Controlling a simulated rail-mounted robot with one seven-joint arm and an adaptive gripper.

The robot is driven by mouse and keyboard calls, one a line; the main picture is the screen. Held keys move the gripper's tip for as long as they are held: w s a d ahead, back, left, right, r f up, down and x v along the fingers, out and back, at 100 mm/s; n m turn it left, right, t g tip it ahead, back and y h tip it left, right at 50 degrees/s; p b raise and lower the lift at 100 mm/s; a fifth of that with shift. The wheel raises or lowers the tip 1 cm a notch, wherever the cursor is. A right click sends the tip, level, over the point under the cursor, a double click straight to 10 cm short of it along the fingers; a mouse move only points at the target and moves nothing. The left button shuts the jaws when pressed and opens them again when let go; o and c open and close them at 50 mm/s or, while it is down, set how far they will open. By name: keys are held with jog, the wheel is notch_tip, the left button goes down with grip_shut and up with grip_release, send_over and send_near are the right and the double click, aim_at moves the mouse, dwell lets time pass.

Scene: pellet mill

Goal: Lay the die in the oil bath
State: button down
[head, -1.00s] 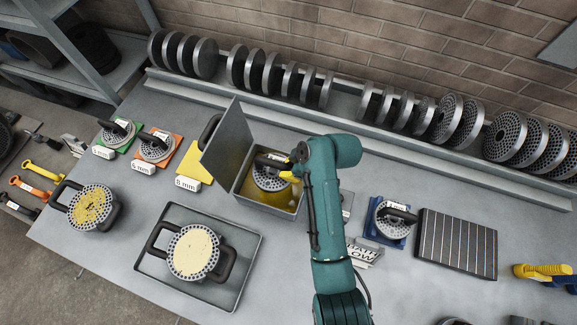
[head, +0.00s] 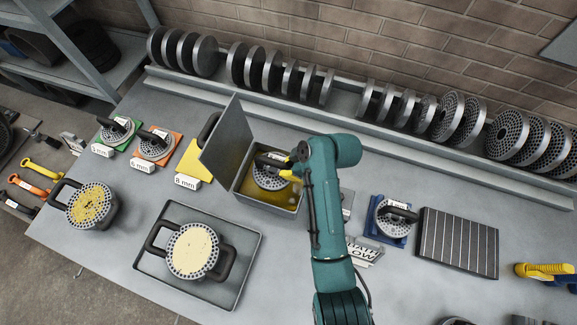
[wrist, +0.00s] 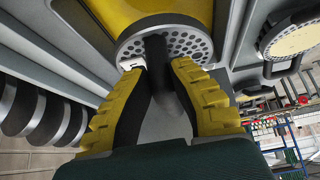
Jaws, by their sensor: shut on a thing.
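The oil bath (head: 263,206) is an open grey metal box with yellow oil inside and its lid (head: 228,142) raised on the left. A round perforated die (head: 268,180) with a dark handle is inside the box's walls, with oil showing around it. My gripper (head: 290,168) reaches in from the right, partly hidden by my arm. In the wrist view, the yellow fingers of my gripper (wrist: 158,72) are shut on the dark handle, and the perforated die face (wrist: 186,42) shows beyond, against yellow oil. I cannot tell whether the die touches the bath's floor.
A tray (head: 240,285) with a pellet-coated die stands in front. Another die (head: 90,207) stands at the left. Coloured mats with dies lie left of the bath; a blue mat (head: 399,240) and a ribbed dark plate (head: 457,243) lie right. Racked discs line the back.

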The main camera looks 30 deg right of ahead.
jog(key=shift+w+r, duration=0.15)
jog(key=shift+f+b, duration=0.45)
jog(key=shift+f, duration=0.15)
dwell(0.5)
jog(key=shift+f+b, duration=1)
jog(key=shift+f, duration=0.45)
jog(key=shift+f, duration=0.1)
jog(key=shift+f+b, duration=1.05)
jog(key=shift+f, duration=0.4)
jog(key=shift+f, duration=0.1)
jog(key=shift+f+b, duration=1.1)
jog(key=shift+f, duration=0.3)
jog(key=shift+f, duration=0.2)
